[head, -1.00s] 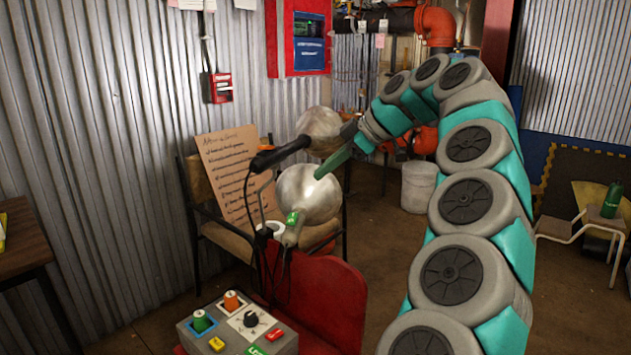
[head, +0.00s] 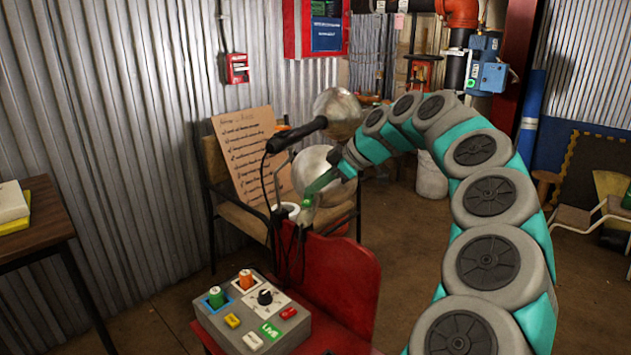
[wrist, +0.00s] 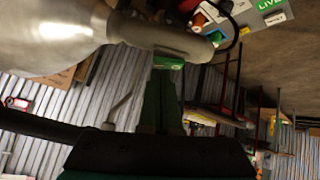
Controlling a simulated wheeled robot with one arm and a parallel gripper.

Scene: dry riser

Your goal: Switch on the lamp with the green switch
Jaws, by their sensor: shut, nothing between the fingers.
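The lamp with the green switch has a silver dome shade (head: 326,190) and a pale neck, above the red chair in the head view. Its green switch (head: 306,204) is small and sits on the neck; the wrist view shows the switch (wrist: 169,63) just beyond my fingertips. The shade (wrist: 50,35) fills the wrist view's upper left. I see no glow from it. My gripper (head: 313,189) has green fingers, shut and empty, pointing down-left across the shade to the switch. In the wrist view the fingertips (wrist: 166,75) overlap the switch's lower edge; I cannot tell if they touch.
A second silver lamp (head: 338,108) with a black handle (head: 297,136) is close behind. A handwritten board (head: 243,150) leans on a chair behind.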

